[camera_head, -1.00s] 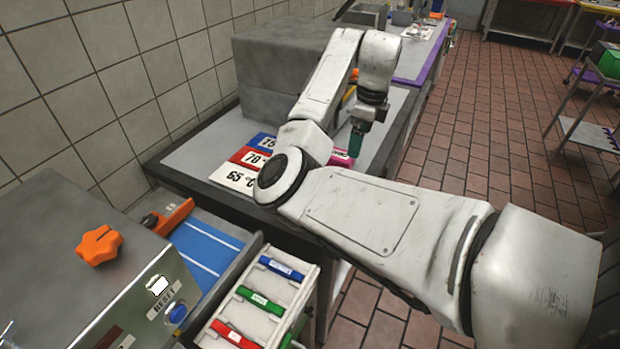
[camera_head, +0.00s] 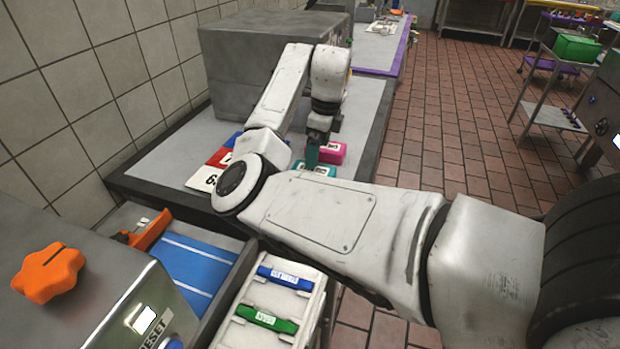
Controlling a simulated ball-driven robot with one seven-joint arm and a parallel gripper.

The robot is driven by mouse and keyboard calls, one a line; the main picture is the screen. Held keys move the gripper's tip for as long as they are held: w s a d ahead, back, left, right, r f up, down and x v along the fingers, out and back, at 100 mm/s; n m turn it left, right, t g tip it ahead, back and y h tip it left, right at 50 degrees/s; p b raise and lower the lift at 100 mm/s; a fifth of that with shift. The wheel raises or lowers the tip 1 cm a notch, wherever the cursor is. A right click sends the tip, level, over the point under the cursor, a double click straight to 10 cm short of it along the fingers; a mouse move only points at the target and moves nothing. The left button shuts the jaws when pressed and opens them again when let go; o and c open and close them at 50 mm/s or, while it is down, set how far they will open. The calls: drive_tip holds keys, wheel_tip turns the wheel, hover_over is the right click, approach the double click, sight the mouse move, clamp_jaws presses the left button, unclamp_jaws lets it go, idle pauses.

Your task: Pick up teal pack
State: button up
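A teal pack (camera_head: 325,171) with a pale label lies on the grey counter, partly hidden by my arm. A little more teal shows just left of it, and I cannot tell whether it is the same pack. My gripper (camera_head: 312,156) points down just above and behind the teal pack, with a dark teal-green tip. The tip overlaps the pack's edge in the picture, and I cannot tell whether they touch. Its fingers are too small and edge-on to show whether they are open or shut.
A pink pack (camera_head: 332,153) lies right beside the gripper. A grey box (camera_head: 265,65) stands behind on the counter (camera_head: 362,120). Temperature cards, one red (camera_head: 219,157), lie left of my arm. A white rack (camera_head: 272,310) with blue and green packs is in front.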

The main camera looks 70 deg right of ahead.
sight(313, 171)
drive_tip(key=f, duration=0.3)
drive_tip(key=w+f, duration=0.1)
drive_tip(key=f, duration=0.2)
drive_tip(key=f+p, duration=0.1)
drive_tip(key=f, duration=0.1)
drive_tip(key=shift+w+d+f, duration=0.15)
drive_tip(key=shift+w+f, duration=0.1)
drive_tip(key=shift+f, duration=0.15)
drive_tip(key=c, duration=1)
